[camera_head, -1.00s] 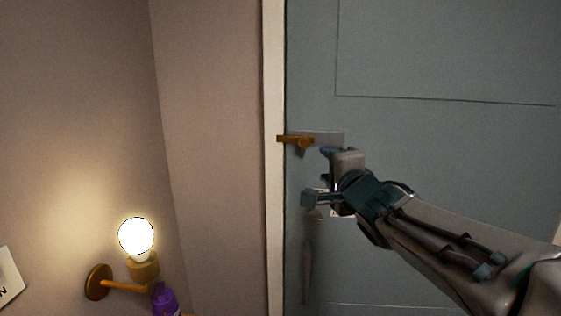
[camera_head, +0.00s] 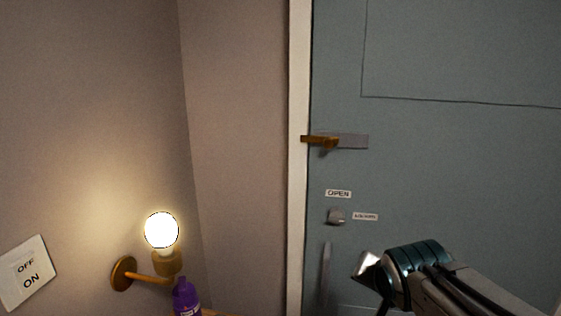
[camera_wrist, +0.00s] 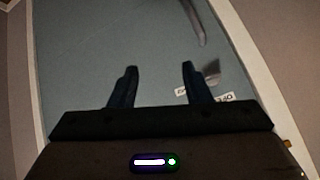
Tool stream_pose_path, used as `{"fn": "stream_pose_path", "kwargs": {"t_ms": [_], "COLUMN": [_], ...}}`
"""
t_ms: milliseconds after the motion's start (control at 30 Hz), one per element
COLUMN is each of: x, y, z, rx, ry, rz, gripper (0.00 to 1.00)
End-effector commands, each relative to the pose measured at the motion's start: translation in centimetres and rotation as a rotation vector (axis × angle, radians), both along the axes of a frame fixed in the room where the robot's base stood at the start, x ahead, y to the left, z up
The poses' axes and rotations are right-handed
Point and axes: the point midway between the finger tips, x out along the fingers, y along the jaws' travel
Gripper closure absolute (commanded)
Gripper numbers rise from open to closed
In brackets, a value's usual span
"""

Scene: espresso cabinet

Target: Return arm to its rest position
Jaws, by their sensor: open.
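My gripper (camera_wrist: 158,85) shows in the wrist view with its two dark fingers apart and nothing between them. It faces the blue-grey door (camera_wrist: 110,35). In the head view my arm reaches in from the lower right, and its wrist end is low in front of the door (camera_head: 440,150). The fingers are not clearly visible there. A brass latch (camera_head: 325,141) on the door's left edge, a round knob (camera_head: 336,216) and a vertical handle (camera_head: 326,275) are all apart from my arm.
A lit bulb (camera_head: 161,230) on a brass wall bracket (camera_head: 123,274) is at the lower left. A purple bottle (camera_head: 186,298) stands below it. An OFF/ON switch plate (camera_head: 24,272) is on the left wall. The space before the upper door is clear.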

Motion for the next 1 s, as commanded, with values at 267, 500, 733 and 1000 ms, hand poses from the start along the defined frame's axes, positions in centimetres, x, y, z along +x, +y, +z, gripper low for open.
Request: {"fn": "stream_pose_path", "kwargs": {"t_ms": [267,500,733,1000], "x": [-5.8,-9.6,-10.5,-10.5], "y": [1.4,2.7,3.0,3.0], "z": [-4.1,-6.1,-6.5,-6.5], "rx": [-0.128,-0.172,-0.180,-0.180], "ry": [0.269,0.417,0.450,0.449], "rz": [0.255,0.454,0.512,0.511], "gripper": [0.56,0.56,0.56,0.56]}}
